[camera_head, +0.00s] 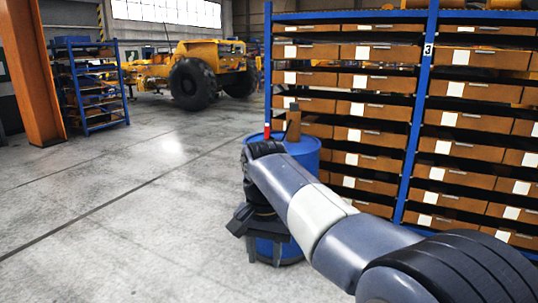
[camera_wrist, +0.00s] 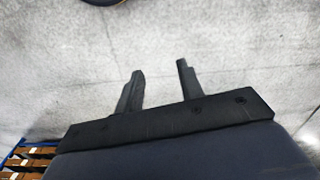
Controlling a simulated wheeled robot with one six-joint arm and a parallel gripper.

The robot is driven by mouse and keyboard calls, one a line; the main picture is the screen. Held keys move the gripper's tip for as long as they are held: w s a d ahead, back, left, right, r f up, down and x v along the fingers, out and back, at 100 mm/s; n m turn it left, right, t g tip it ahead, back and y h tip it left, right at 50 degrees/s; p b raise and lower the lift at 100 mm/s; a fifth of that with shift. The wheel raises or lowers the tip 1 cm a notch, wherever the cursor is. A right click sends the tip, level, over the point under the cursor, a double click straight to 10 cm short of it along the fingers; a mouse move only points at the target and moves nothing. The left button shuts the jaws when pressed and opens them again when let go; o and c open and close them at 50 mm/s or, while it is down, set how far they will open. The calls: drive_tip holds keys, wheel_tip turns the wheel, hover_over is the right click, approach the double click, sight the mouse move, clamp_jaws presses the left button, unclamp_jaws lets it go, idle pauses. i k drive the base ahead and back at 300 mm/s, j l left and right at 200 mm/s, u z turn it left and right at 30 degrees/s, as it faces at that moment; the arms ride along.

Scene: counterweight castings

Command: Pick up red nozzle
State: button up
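A small red thing (camera_head: 267,131), which looks like the red nozzle, stands on top of a blue drum (camera_head: 306,152) in the head view. The red nozzle is not in the wrist view.
A brown upright object (camera_head: 293,123) stands on the drum right of the red thing. A blue rack of brown boxes (camera_head: 375,135) stands close behind. An orange column (camera_head: 32,75), a blue shelf (camera_head: 92,85) and a yellow vehicle (camera_head: 205,70) are farther off. Left floor is clear.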

sight(267, 129)
drive_tip(key=i, duration=3.25)
drive_tip(key=i+z, duration=0.15)
drive_tip(key=i, duration=0.35)
drive_tip(key=i+j+z, duration=0.2)
drive_tip(key=i, duration=0.3)
